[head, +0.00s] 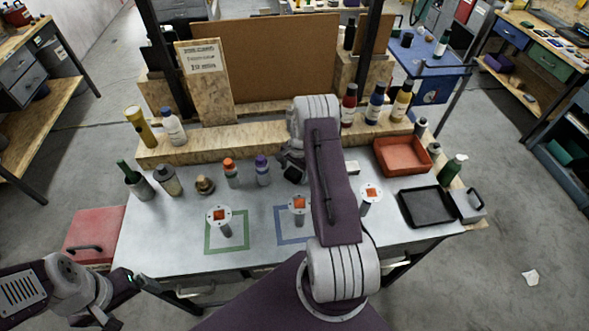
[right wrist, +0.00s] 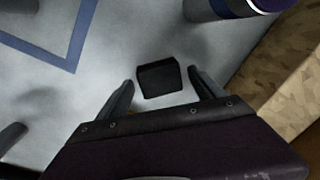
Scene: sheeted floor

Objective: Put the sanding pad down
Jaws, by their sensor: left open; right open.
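The sanding pad (right wrist: 160,78) is a small black block on the pale tabletop in the right wrist view. It also shows in the head view (head: 295,174), partly hidden by my right arm. My right gripper (right wrist: 161,84) is open, with one finger on each side of the pad and a visible gap on both sides. In the head view the right gripper (head: 291,160) is mostly hidden behind its own arm. My left gripper (head: 146,284) is at the table's front left, off the front edge, and looks empty.
A green square outline (head: 226,252) and a blue square outline (head: 283,242) mark the table (head: 165,248). White-topped posts, bottles and a wooden ledge (head: 215,143) surround the pad. A red tray (head: 402,157) and black tray (head: 426,207) are at right.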

